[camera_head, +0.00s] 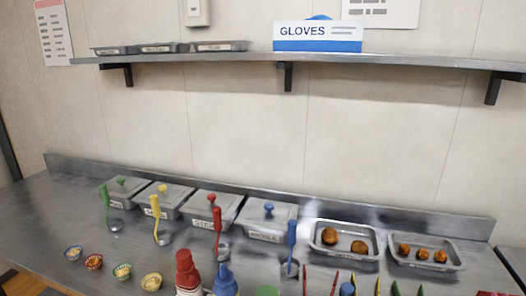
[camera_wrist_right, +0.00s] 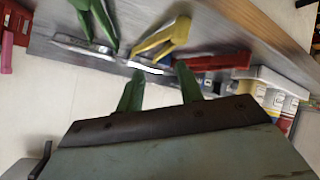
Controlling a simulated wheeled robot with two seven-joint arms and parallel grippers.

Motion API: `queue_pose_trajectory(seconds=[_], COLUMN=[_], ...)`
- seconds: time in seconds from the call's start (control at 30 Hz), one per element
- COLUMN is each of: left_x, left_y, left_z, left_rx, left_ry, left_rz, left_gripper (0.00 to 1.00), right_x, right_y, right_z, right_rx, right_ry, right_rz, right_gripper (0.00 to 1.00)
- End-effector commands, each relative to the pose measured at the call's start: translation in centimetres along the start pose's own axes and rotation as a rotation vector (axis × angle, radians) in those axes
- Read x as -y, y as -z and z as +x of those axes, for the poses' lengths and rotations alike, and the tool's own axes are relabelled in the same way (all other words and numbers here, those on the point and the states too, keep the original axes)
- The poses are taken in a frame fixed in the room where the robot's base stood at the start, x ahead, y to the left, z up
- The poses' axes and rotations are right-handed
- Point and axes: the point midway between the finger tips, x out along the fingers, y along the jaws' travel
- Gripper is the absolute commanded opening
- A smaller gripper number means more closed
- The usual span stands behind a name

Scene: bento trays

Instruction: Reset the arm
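My right gripper (camera_wrist_right: 158,90) shows in the right wrist view. Its two green fingers stand apart, with nothing visible gripped between them. Green tongs (camera_wrist_right: 95,20), yellow tongs (camera_wrist_right: 165,40) and a red-handled utensil (camera_wrist_right: 215,62) lie beyond the fingertips; I cannot tell whether anything touches them. Neither gripper shows in the head view, and my left gripper is in no view.
The steel counter (camera_head: 50,215) carries lidded containers (camera_head: 210,208), upright colored ladles (camera_head: 291,240), small cups (camera_head: 93,262), a red bottle (camera_head: 187,270) and two food trays (camera_head: 318,247). A wall shelf (camera_head: 230,57) holds a glove box (camera_head: 318,36). The counter's left end is clear.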

Motion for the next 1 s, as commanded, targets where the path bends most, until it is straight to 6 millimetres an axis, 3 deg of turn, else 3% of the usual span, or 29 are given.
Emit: queue_pose_trajectory(seconds=[0.03, 0.1, 0.4, 0.57, 0.77, 1.0], left_x=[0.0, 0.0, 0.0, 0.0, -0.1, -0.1], left_y=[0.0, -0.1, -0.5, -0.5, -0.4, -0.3], left_z=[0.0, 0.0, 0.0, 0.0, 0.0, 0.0], left_rx=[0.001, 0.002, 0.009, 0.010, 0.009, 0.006], left_ry=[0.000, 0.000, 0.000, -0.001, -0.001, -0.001], left_rz=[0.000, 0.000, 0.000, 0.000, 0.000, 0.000], left_gripper=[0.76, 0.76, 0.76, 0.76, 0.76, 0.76], right_x=[1.0, 2.2, 6.9, 8.4, 10.8, 14.9], right_y=[-2.4, -5.2, -13.6, -15.9, -20.2, -28.7], right_z=[-0.6, -1.5, -6.6, -3.2, 0.7, 5.2], right_rx=[0.096, 0.213, 0.613, 0.620, 0.645, 0.687], right_ry=[0.047, 0.104, 0.301, 0.299, 0.305, 0.317], right_rz=[0.051, 0.110, 0.274, 0.261, 0.250, 0.230], right_gripper=[0.37, 0.37, 0.37, 0.37, 0.37, 0.37])
